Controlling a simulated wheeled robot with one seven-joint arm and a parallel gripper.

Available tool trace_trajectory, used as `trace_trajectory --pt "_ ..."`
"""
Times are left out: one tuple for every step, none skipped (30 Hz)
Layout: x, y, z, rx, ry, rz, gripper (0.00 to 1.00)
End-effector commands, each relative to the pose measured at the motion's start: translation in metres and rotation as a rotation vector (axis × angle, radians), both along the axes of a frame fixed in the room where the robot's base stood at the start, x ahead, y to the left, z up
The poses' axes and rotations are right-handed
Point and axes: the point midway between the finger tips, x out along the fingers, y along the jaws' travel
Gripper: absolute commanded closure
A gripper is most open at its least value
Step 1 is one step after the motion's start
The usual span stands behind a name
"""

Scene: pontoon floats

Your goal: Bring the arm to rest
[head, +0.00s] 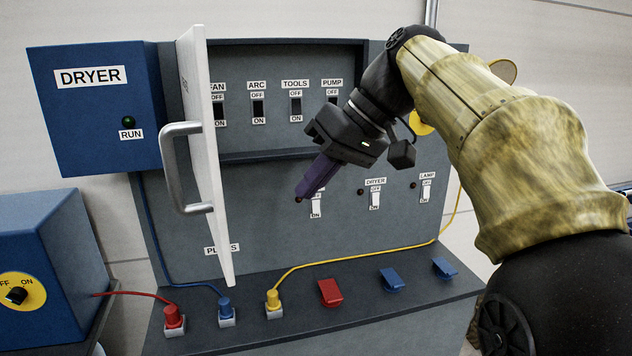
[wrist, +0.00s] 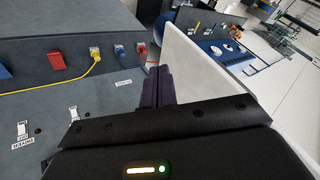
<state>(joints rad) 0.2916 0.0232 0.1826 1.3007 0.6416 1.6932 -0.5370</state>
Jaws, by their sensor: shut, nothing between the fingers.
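My gripper (head: 318,178) is shut and empty, its purple fingers pointing down and left in front of the grey switch panel (head: 260,190). In the head view its tips overlap the left one of the lower switches and partly hide its label. I cannot tell whether they touch the panel. My arm reaches in from the right with its elbow raised. In the wrist view the shut fingers (wrist: 157,88) show beside the white open door (wrist: 205,75). The door (head: 205,150) stands swung out, with a metal handle (head: 180,168) on its left face.
A blue DRYER box (head: 95,110) with a green RUN light is at upper left. Red, blue and yellow plugs (head: 273,303) with cables sit on the lower ledge, beside red and blue covers (head: 330,292). A blue box with a yellow dial (head: 20,292) is at left.

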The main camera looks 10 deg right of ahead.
Motion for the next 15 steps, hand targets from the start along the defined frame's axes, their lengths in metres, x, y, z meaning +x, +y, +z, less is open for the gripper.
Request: trace_trajectory --pt "-0.0006 -0.0018 0.0025 0.0 -0.001 -0.001 1.0" --pt "-0.0011 -0.0025 0.0034 0.0 0.0 0.0 1.0" --pt "-0.0014 -0.003 0.0042 -0.001 0.001 0.0 1.0" --pt "-0.0016 -0.0032 0.0045 0.0 0.001 0.0 1.0" --pt "-0.0016 -0.0033 0.0047 0.0 0.001 0.0 1.0" --pt "-0.0016 -0.0033 0.0047 0.0 0.001 0.0 1.0" --pt "-0.0016 -0.0033 0.0047 0.0 0.001 0.0 1.0" --pt "-0.0016 -0.0033 0.0046 0.0 0.001 0.0 1.0" --pt "-0.0016 -0.0033 0.0046 0.0 0.001 0.0 1.0" --pt "-0.0016 -0.0032 0.0045 0.0 0.001 0.0 1.0" --pt "-0.0016 -0.0032 0.0045 0.0 0.001 0.0 1.0" --pt "-0.0014 -0.0032 0.0039 -0.001 0.002 -0.002 1.0" --pt "-0.0009 -0.0033 0.0025 -0.002 0.004 -0.004 1.0" --pt "0.0 -0.0035 0.0003 -0.003 0.006 -0.01 1.0" --pt "0.002 -0.0042 -0.0046 -0.007 0.011 -0.023 1.0"
